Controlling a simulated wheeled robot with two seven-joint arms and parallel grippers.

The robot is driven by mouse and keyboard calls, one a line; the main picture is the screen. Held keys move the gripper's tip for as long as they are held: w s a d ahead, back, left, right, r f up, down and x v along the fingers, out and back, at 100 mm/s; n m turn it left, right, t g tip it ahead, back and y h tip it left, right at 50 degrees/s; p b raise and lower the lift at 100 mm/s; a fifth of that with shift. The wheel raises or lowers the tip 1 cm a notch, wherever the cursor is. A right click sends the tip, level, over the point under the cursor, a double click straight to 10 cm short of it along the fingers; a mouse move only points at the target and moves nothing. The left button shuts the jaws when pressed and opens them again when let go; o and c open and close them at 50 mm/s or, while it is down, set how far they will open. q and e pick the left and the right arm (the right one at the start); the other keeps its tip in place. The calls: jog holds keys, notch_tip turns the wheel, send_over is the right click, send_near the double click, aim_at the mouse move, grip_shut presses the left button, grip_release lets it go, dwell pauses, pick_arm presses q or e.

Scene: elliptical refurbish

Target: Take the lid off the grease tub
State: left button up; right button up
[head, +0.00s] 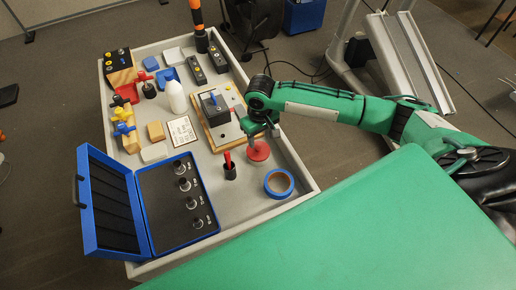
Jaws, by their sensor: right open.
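A small round red tub (259,151), which looks like the grease tub, stands on the grey tray table right of the middle. Its red top faces up and appears to be on it; the picture is too small to show the lid's edge. My right gripper (251,133) is open and comes down from the right, just above and behind the red tub. The fingers overlap the tub's far edge in the picture; I cannot tell whether they touch it. My left gripper is not in view.
A blue tape roll (279,183) lies just in front of the tub. A black cup with a red-handled tool (229,168) stands close to its left. An open blue case (105,205) and a wooden-based fixture (222,125) are nearby. The tray table has a raised rim (300,165).

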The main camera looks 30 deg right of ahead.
aim_at(258, 147)
jog(key=f, duration=0.2)
jog(key=f+p, duration=0.1)
jog(key=f, duration=0.1)
jog(key=shift+w+a+f, duration=0.15)
jog(key=shift+w+a, duration=0.05)
jog(key=shift+f, duration=0.25)
jog(key=shift+c, duration=0.7)
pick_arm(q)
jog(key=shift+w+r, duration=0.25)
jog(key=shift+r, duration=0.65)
pick_arm(e)
grip_shut()
